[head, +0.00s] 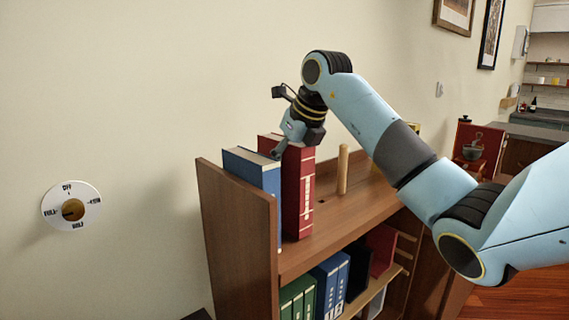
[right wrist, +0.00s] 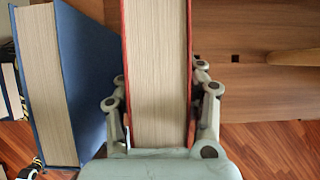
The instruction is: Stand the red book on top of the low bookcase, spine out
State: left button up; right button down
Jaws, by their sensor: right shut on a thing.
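The red book (head: 300,190) is upright on top of the low bookcase (head: 345,215), with its marked spine facing out toward the head camera. Its base appears to be at the top board, but I cannot tell whether its weight rests there. My right gripper (head: 281,147) reaches down from above and is shut on the book's upper part. In the right wrist view the gripper (right wrist: 160,100) has a finger on each red cover, with the pale page block (right wrist: 158,60) between them. My left gripper is not in view.
A blue book (head: 255,172) stands just left of the red book, with a narrow gap in the wrist view. A wooden peg (head: 343,170) rises to the right. The bookcase's side panel (head: 235,220) borders the left. A wall dial (head: 88,194) is at left.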

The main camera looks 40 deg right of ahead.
jog(key=shift+f, duration=0.15)
jog(key=c, duration=0.7)
grip_release()
jog(key=shift+c, duration=0.2)
jog(key=shift+f, duration=0.1)
jog(key=v, duration=1.2)
jog(key=shift+a, duration=0.1)
